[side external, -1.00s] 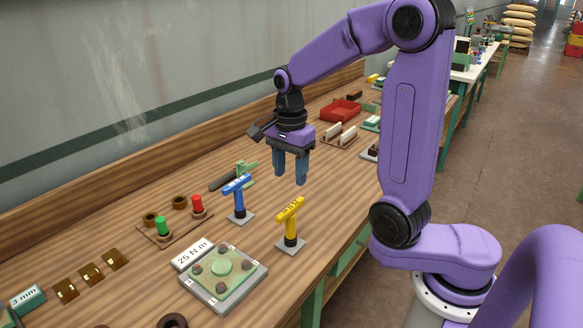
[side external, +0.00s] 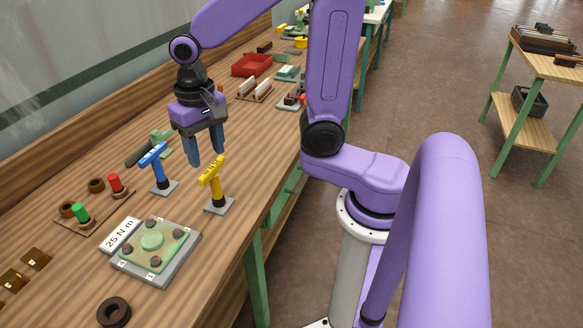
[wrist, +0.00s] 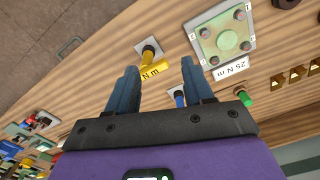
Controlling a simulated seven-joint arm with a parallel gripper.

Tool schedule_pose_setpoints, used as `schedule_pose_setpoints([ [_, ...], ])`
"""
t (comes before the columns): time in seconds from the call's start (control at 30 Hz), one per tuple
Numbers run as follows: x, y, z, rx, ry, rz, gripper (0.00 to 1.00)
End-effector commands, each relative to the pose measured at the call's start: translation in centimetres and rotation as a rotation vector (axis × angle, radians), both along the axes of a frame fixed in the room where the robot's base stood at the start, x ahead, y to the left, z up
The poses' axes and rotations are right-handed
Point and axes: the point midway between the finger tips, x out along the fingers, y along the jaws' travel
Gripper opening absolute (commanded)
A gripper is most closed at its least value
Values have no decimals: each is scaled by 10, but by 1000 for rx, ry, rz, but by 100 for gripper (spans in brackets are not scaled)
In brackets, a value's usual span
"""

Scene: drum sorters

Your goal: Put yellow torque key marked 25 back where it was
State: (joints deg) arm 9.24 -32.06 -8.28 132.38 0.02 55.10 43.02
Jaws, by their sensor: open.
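The yellow torque key (side external: 212,181) stands upright on a small grey base near the table's front edge. In the wrist view the yellow key (wrist: 154,70) shows beyond and between the finger lines, with "N m" on its bar; the number is not readable. The blue torque key (side external: 157,171) stands upright on its own grey base to its left. In the wrist view it is partly hidden by a finger. My gripper (side external: 206,163) is open and empty, pointing down, close to the two keys' tops; whether it touches either cannot be told.
A grey plate with a green bolted cover (side external: 172,270) lies in front, beside a white "25 N m" label (side external: 119,236). A dark ring (side external: 113,311) lies nearer. A red tray (side external: 251,65) stands farther back.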

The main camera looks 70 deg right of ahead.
Motion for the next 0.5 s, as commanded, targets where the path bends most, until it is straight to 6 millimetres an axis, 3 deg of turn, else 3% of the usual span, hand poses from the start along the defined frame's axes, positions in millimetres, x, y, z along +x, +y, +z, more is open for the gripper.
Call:
schedule_pose_setpoints([
  [0.5,-82,2,-6,0,-11,762,52],
])
